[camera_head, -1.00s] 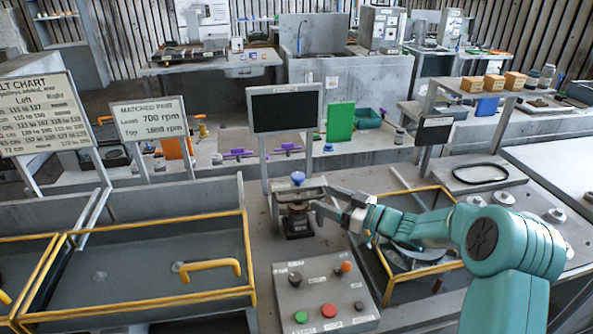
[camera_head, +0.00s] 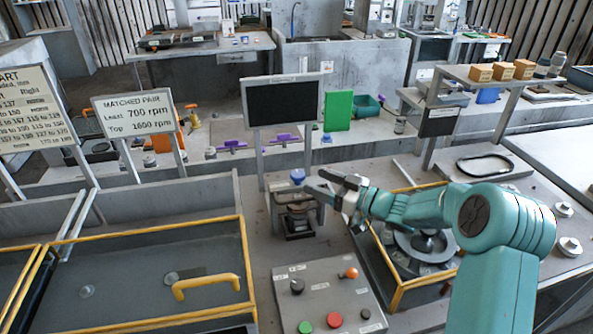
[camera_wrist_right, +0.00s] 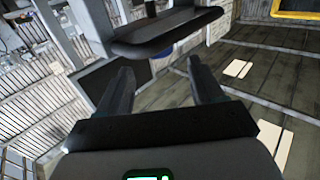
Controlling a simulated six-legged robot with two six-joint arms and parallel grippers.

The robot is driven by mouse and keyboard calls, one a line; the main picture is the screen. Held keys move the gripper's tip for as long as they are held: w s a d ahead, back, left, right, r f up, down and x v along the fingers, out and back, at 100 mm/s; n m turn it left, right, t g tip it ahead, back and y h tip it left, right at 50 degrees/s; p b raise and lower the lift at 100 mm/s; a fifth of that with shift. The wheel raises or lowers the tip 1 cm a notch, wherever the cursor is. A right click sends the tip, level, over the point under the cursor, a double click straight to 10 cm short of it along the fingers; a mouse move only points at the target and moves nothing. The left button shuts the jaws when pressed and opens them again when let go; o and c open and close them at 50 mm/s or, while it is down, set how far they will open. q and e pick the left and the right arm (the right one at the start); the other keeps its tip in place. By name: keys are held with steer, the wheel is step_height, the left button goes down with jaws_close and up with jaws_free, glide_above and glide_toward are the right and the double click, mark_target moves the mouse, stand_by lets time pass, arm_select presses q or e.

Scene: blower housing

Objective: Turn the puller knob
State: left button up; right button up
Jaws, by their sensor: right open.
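The puller (camera_head: 298,219) is a small grey frame standing on the bench below the black screen. A blue knob (camera_head: 297,176) sits on its top. My right gripper (camera_head: 317,184) is open and empty, just right of the knob, at about the height of the puller's top. Whether it touches the puller is hard to tell. In the right wrist view my open fingers (camera_wrist_right: 163,78) have nothing between them. A dark bar with a post (camera_wrist_right: 165,32) lies beyond the fingers, and a bit of blue (camera_wrist_right: 165,52) shows below it. My left gripper is not in view.
A control box (camera_head: 325,300) with green, red, black and orange controls stands in front of the puller. A yellow-edged bin (camera_head: 398,290) with round parts is on the right. A yellow-railed tray (camera_head: 130,315) is on the left. A black screen (camera_head: 283,103) stands behind.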

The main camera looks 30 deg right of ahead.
mark_target(300, 174)
steer(key=p+x, duration=0.2)
steer(key=x, duration=0.4)
steer(key=shift+a, duration=0.15)
steer(key=shift+w+a, duration=0.1)
steer(key=shift+w, duration=0.35)
